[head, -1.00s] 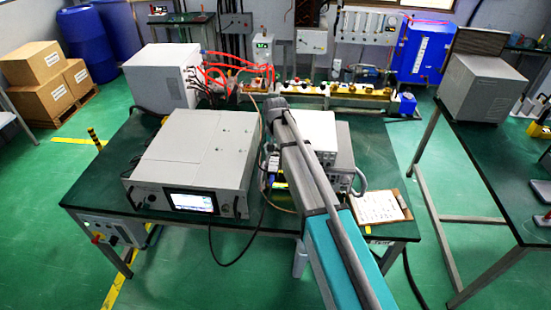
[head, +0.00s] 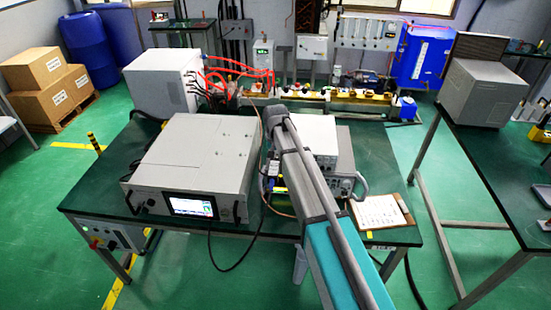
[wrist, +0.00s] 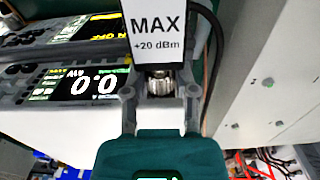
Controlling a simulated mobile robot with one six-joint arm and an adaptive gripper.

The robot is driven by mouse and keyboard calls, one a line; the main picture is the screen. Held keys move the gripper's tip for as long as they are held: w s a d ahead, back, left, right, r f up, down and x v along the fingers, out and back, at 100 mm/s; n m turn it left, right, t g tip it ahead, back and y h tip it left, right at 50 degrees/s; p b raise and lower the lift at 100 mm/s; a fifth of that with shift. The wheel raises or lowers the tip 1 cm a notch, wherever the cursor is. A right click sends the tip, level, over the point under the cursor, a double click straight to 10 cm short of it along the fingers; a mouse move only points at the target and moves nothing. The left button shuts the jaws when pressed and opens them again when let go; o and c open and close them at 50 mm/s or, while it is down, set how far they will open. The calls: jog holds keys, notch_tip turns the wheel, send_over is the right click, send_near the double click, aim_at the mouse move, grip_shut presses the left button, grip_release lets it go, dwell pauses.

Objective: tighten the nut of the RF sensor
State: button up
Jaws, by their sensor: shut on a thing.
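The RF sensor (wrist: 155,35) fills the top middle of the wrist view, a pale body with the label "MAX +20 dBm". Its knurled metal nut (wrist: 159,86) sits just below the label. My gripper (wrist: 160,92) has its two grey fingers on either side of the nut and is shut on it. The teal gripper body covers the bottom middle of that view. In the head view my own arm hides the gripper, the sensor and the nut.
A meter with a lit display reading 0.0 (wrist: 92,86) is left of the nut. A light grey panel (wrist: 268,70) rises close on the right, with a dark cable between. In the head view, a generator with a screen (head: 190,207) and stacked instruments (head: 322,140) stand on the green table (head: 110,195).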

grip_shut()
jog(key=shift+y, duration=0.4)
jog(key=shift+s+d+f+y+b, duration=0.15)
jog(key=shift+y+b, duration=0.2)
jog(key=shift+y, duration=0.45)
jog(key=y+b, duration=0.2)
jog(key=y, duration=0.1)
jog(key=shift+d+f, duration=0.1)
jog(key=shift+y+b, duration=0.65)
jog(key=shift+y, duration=0.45)
